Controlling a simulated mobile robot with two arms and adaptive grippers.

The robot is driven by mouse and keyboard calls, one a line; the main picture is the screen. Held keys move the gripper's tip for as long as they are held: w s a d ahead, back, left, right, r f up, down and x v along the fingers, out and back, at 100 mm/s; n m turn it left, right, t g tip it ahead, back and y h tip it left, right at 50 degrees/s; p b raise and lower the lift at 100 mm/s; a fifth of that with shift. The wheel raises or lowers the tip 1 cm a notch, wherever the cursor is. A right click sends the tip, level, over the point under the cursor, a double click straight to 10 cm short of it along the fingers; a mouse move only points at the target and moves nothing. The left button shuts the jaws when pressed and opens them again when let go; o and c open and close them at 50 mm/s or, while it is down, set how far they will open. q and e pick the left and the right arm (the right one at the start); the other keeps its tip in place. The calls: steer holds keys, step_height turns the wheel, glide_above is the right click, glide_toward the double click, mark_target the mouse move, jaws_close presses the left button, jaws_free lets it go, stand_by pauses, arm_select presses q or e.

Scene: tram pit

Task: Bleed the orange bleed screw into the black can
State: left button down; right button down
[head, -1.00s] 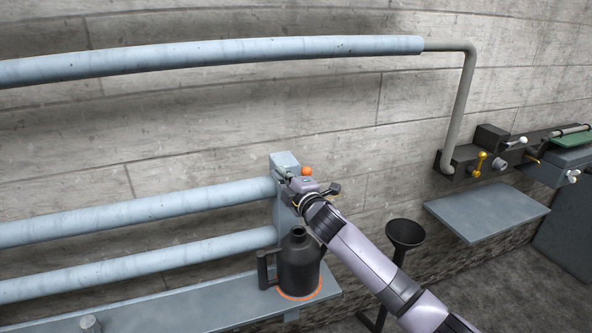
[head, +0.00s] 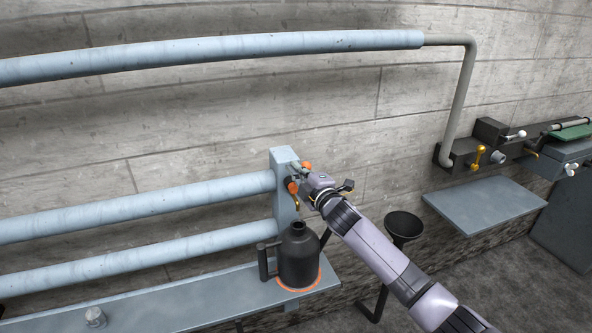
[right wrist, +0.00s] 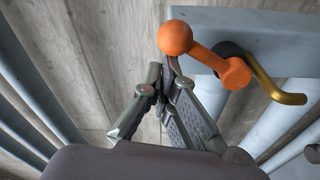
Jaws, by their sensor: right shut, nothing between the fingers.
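The orange bleed screw (head: 292,187) sits on the grey-blue post at the pipe ends. Its lever ends in a round orange knob, and it shows large in the right wrist view (right wrist: 235,73). A brass spout (right wrist: 277,88) curves out beside its hub. My right gripper (right wrist: 168,85) is shut and empty, its fingertips right by the knob; I cannot tell whether they touch it. In the head view the gripper (head: 302,175) partly covers the lever. The black can (head: 298,258) stands upright on the shelf below the spout, on an orange ring. My left gripper is out of view.
The narrow shelf (head: 180,303) runs along the wall, with a small metal knob (head: 95,317) at its left. A black funnel (head: 404,226) stands right of the can, near my right arm. Pale blue pipes (head: 130,213) run left. A grey plate (head: 485,205) lies farther right.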

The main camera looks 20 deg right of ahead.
steer(key=shift+d+m, duration=0.2)
steer(key=shift+m, duration=0.2)
steer(key=d+f+m+t+h+b, duration=0.1)
steer(key=d+f+m+b, duration=0.3)
steer(key=m, duration=0.8)
steer(key=shift+d+h+b, duration=0.4)
steer(key=shift+d+b, duration=0.45)
steer(key=shift+d, duration=0.2)
steer(key=shift+w, duration=0.1)
